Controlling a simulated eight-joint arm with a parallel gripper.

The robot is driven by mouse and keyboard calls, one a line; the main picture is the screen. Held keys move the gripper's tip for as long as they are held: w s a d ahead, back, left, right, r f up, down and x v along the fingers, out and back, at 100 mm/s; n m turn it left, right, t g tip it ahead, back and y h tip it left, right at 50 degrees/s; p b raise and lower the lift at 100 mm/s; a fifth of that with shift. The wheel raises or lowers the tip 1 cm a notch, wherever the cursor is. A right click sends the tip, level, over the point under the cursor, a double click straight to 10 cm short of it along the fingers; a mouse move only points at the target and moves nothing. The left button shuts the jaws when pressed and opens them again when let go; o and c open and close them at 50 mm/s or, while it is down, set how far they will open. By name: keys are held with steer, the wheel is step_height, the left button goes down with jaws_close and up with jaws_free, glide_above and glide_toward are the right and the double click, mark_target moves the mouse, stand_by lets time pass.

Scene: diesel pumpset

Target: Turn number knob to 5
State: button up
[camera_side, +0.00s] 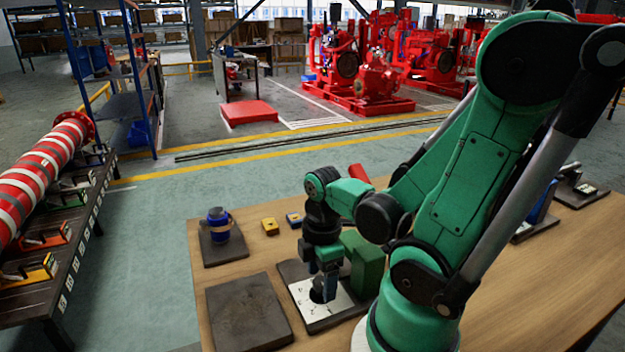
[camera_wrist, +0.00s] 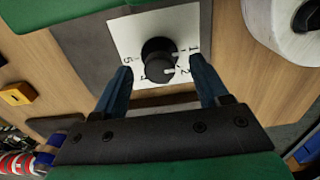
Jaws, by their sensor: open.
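The black round number knob (camera_wrist: 157,56) stands on a white dial plate (camera_wrist: 127,35) in the wrist view. The printed figures 1, 2 and 5 are readable around it. A small white mark shows on the knob's lower right, toward the 2 side. My gripper (camera_wrist: 160,66) is open, with one dark finger on each side of the knob and visible gaps between. In the side view my gripper (camera_side: 326,284) points down over the white dial plate (camera_side: 301,293), and it hides much of the knob. Contact cannot be told there.
A bare dark plate (camera_side: 247,314) lies left of the dial. A blue cylinder (camera_side: 219,222) stands on another dark plate behind. Yellow (camera_side: 270,226) and blue (camera_side: 293,218) small blocks lie on the wooden table (camera_side: 262,258). A green block (camera_side: 367,265) is close right of my gripper.

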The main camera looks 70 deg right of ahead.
jaws_close()
